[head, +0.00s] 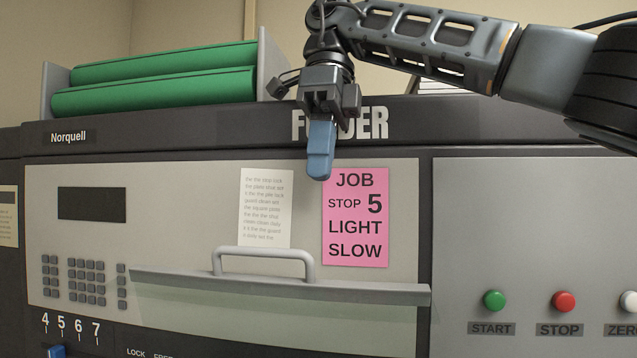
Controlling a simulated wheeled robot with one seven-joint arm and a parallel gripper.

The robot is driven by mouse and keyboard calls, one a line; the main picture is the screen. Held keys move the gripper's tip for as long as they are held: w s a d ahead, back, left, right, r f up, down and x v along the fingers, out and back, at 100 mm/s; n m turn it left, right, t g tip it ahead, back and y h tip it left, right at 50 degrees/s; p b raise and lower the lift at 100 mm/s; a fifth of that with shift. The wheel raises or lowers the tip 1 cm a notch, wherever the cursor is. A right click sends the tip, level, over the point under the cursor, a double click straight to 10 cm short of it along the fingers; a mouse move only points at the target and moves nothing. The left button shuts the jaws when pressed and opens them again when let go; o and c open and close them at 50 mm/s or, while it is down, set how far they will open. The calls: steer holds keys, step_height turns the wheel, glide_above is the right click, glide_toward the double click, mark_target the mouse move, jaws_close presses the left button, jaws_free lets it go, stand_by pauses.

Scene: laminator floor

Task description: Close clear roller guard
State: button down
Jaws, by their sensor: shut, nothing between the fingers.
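The clear roller guard (275,318) is a see-through panel with a grey top edge, low on the front of the machine. A grey bar handle (263,253) rises from its top edge. The lower part of the guard runs out of the picture, so I cannot tell fully how it sits. My gripper (319,165) points down in front of the machine, above and to the right of the handle and apart from it.
A pink note (356,218) and a white note (265,207) are on the panel above the guard. A keypad (73,279) and display (92,204) are at left. Start (494,300) and stop (563,301) buttons are at right. Green rolls (155,92) lie on top.

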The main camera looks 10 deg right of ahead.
glide_above(308, 275)
steer(key=w+d, duration=0.1)
steer(key=w, duration=0.1)
steer(key=w+d+x, duration=0.1)
steer(key=x, duration=0.7)
steer(key=shift+w+f+p, duration=0.3)
steer(key=shift+f+p, duration=0.05)
steer(key=shift+p, duration=0.1)
